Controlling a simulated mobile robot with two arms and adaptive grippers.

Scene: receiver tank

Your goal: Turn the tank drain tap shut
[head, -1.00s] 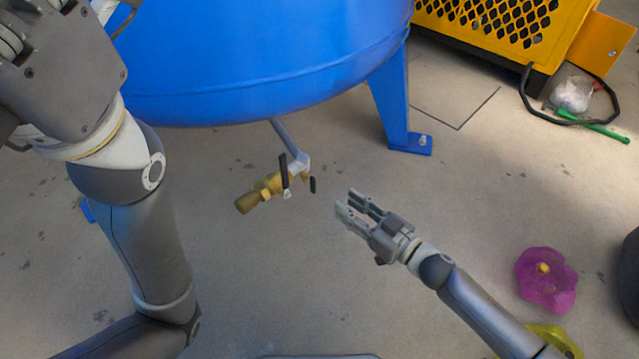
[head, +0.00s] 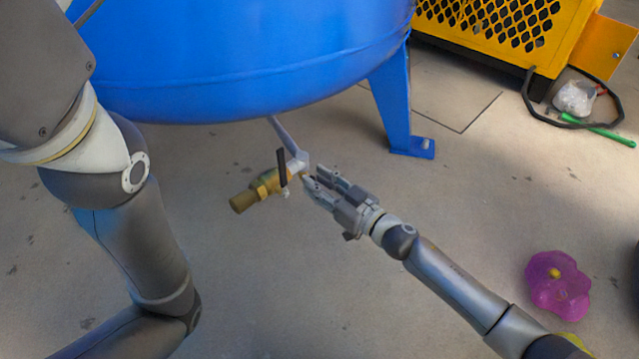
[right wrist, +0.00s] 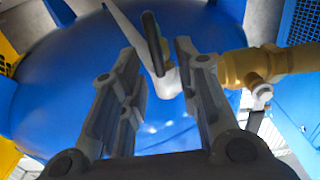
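The drain tap is a brass valve (head: 262,190) under the blue tank (head: 240,70), on a pale pipe coming down from it. A black handle piece (head: 281,167) stands up at the tap. My right gripper (head: 309,184) is beside the tap, to its right, and hides part of it. In the right wrist view the right gripper (right wrist: 158,58) is open. A black handle piece (right wrist: 151,32) shows in the gap between its fingertips; I cannot tell whether they touch it. The brass body (right wrist: 262,66) lies right of the fingers. My left gripper is out of view.
A blue tank leg (head: 392,100) stands on the floor behind and right of the tap. A yellow machine (head: 500,35) with a black cable is at the back right. A purple flower-shaped object (head: 558,287) lies at the lower right. The floor around the tap is clear.

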